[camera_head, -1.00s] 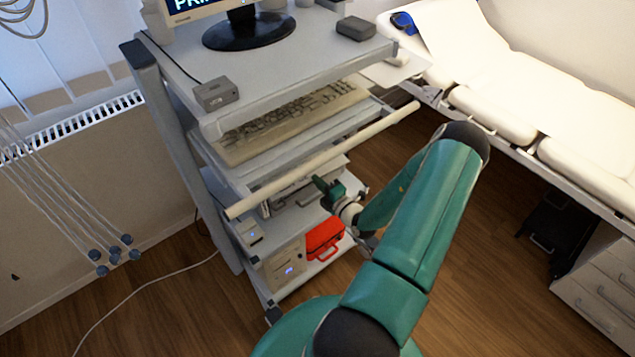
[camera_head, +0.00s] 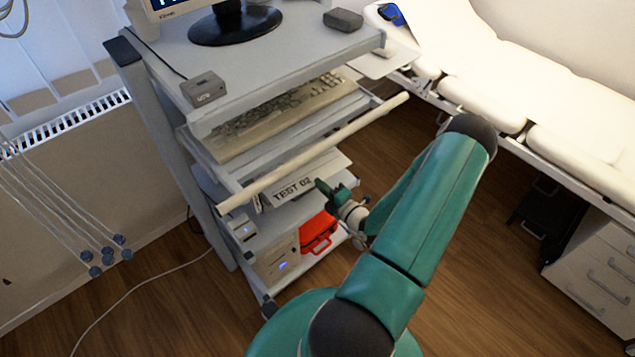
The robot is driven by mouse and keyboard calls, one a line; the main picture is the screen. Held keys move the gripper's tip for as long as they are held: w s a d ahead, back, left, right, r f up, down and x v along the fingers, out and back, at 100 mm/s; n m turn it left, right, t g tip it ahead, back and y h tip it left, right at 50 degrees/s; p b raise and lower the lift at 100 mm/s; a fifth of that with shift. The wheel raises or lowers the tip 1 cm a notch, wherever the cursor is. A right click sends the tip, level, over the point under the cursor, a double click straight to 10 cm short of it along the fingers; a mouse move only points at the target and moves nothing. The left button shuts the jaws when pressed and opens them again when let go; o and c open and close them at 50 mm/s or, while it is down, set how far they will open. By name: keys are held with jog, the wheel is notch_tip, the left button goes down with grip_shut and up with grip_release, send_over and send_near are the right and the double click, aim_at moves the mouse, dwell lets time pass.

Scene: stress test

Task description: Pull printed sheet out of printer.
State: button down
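The printer (camera_head: 322,166) is on a middle shelf of the grey cart, under the keyboard shelf, partly hidden by the cart's bar. A pale surface marked "TEST 02" (camera_head: 292,191) faces out at its front; this looks like the printed sheet, though its edges are hard to make out. My gripper (camera_head: 321,186) is at the right end of the lettering, in front of the printer. Its fingers are small and seen from behind, so I cannot tell whether they are open or touch the sheet.
A long pale bar (camera_head: 315,151) crosses the cart's front just above my gripper. A red case (camera_head: 316,232) and a beige box (camera_head: 277,262) stand on the lower shelf. A white couch (camera_head: 530,75) is at the right.

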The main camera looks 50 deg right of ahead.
jog(key=s+a+r, duration=0.2)
jog(key=s+r, duration=0.1)
jog(key=s, duration=1.4)
jog(key=shift+s, duration=0.15)
dwell(0.3)
